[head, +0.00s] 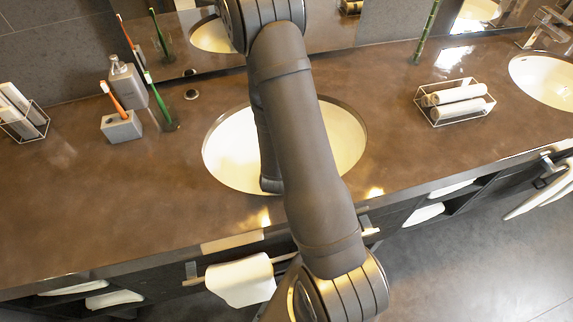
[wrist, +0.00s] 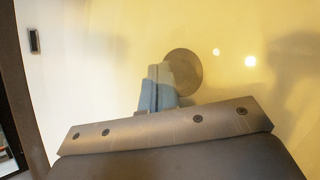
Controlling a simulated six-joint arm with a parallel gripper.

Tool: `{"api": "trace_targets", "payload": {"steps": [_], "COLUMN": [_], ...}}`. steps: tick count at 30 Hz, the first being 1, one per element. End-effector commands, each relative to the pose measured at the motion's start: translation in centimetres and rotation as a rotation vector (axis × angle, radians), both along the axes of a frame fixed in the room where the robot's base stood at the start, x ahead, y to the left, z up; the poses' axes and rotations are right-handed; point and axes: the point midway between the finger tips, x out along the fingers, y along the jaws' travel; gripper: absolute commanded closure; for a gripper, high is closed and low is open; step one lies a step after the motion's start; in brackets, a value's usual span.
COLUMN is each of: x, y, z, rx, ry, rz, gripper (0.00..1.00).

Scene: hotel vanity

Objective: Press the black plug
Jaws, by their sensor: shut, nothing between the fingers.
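The plug (wrist: 187,72) is a round dark disc in the bottom of the cream sink basin in the wrist view. My gripper (wrist: 159,74) is shut and empty, with its fingertips at the left edge of the plug in the picture. The fingers overlap part of the disc; I cannot tell whether they touch it. In the head view my arm crosses the middle sink (head: 346,140) and reaches down into it. The plug is hidden there behind the arm, and the fingertips cannot be made out.
A soap dispenser (head: 128,84), a toothbrush holder (head: 121,127) and a wire basket (head: 22,120) stand at the left. A rack with rolled towels (head: 458,101) stands at the right, near a second sink (head: 540,80). A towel (head: 241,281) hangs at the counter's front. The overflow slot (wrist: 34,41) shows in the basin wall.

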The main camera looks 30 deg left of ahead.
Motion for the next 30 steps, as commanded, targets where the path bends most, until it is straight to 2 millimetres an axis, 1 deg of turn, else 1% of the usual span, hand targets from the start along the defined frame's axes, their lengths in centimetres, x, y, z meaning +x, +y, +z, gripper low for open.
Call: {"api": "trace_targets", "payload": {"steps": [1, 18, 23, 30], "x": [-0.6, -0.8, -0.9, -1.3], "y": [-0.6, -0.6, -0.7, -1.0], "z": [-0.9, -1.0, -0.7, 0.2], "rx": [-0.021, -0.022, -0.021, -0.022], "ry": [0.012, 0.012, 0.013, 0.016], "rz": [0.005, 0.007, 0.008, 0.009], "gripper": [1.00, 1.00, 1.00, 1.00]}}
